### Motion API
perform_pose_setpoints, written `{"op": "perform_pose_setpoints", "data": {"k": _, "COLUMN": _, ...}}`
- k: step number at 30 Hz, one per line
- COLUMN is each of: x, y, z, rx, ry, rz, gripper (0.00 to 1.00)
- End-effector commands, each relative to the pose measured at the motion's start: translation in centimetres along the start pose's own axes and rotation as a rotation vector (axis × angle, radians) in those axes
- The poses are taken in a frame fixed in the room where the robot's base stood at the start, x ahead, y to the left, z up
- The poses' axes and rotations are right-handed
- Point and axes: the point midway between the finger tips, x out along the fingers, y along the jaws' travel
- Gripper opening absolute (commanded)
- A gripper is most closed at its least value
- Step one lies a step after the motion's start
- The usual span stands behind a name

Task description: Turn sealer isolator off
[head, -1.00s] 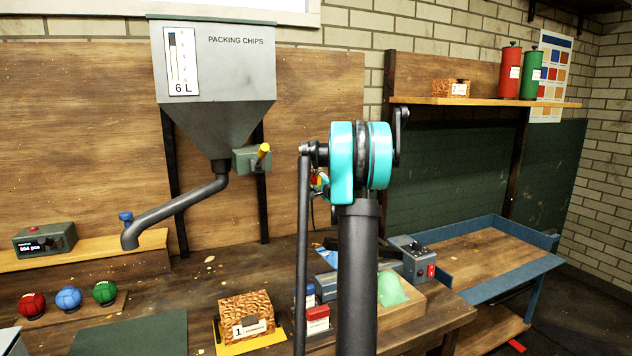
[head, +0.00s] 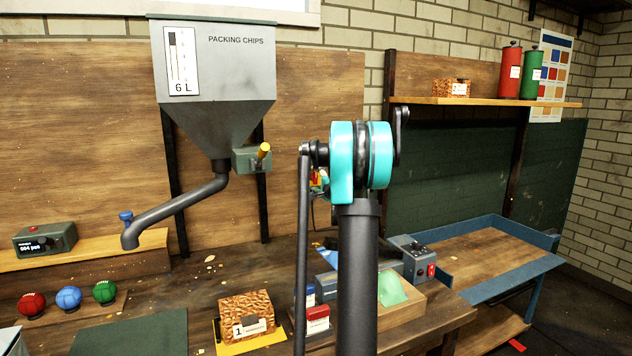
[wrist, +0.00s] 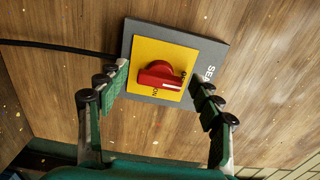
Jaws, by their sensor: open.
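The sealer isolator shows in the wrist view as a grey plate (wrist: 212,52) on a wooden board, with a yellow square and a red rotary knob (wrist: 158,76). The plate's lettering begins "SE" and runs off sideways. "ON" is printed below the knob, which carries a white mark on its right part. My gripper (wrist: 161,82) is open, its fingers to the left and right of the knob. I see no clear contact with the knob. In the head view my arm hides most of this spot; only small red and yellow bits show beside it.
A black cable (wrist: 55,46) runs to the plate from the left. A grey chip hopper (head: 213,75) with a spout hangs left of my arm. A grey device (head: 412,258) with a red switch stands on the bench at right, near a blue-edged table (head: 505,225).

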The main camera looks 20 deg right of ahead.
Motion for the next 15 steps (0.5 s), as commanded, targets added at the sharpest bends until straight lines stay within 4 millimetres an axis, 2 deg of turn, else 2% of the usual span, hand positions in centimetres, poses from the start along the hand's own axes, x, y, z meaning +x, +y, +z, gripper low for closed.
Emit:
{"op": "perform_pose_setpoints", "data": {"k": 5, "x": -1.7, "y": 0.0, "z": -0.1, "rx": 0.0, "ry": 0.001, "rz": 0.0, "gripper": 0.66}}
{"op": "perform_pose_setpoints", "data": {"k": 15, "x": -8.5, "y": 0.0, "z": -0.1, "rx": 0.0, "ry": 0.002, "rz": 0.0, "gripper": 0.66}}
